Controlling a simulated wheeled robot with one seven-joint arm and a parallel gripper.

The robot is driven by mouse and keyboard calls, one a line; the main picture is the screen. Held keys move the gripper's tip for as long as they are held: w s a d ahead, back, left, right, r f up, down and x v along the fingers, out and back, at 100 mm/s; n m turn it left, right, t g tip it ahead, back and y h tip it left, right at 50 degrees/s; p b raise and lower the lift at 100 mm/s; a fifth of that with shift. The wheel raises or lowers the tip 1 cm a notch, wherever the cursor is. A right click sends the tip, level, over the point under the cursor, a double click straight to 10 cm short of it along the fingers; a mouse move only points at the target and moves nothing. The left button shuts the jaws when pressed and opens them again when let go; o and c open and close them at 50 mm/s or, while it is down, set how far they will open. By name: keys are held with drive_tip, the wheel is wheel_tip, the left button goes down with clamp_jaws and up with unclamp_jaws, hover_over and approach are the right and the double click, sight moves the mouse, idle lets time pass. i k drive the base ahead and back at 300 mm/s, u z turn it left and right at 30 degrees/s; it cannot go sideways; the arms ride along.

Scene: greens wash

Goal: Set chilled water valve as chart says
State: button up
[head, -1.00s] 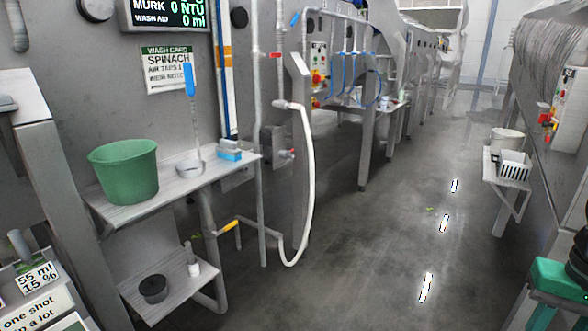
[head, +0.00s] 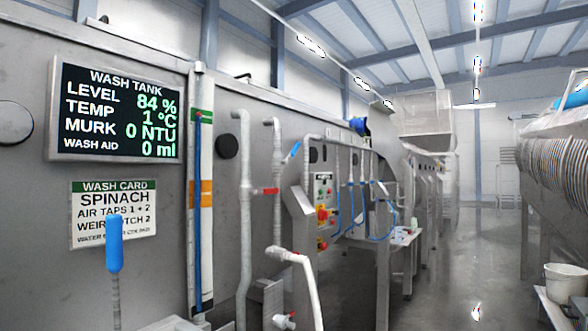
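The wash card (head: 114,214) on the tank wall reads SPINACH, AIR TAPS 1 + 2, WEIR NOTCH 2; its last line starts with WATER and is too small to read surely. The wash tank display (head: 117,112) above it shows level 84 %, temp 1 °C, murk 0 NTU, wash aid 0 ml. A red-handled valve (head: 268,191) sits between two upright pipes, and a blue handle (head: 293,150) is to its upper right. I cannot tell which is the chilled water valve. My gripper is not in view.
A blue-handled tool (head: 114,250) stands in front of the card. A control panel (head: 324,205) with blue hoses is beyond. The aisle floor (head: 460,270) is open; a white bucket (head: 566,280) stands at right.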

sight(296, 147)
drive_tip(key=u, duration=0.35)
drive_tip(key=i, duration=1.05)
drive_tip(key=u, duration=1.55)
drive_tip(key=k, duration=0.85)
drive_tip(key=z, duration=1)
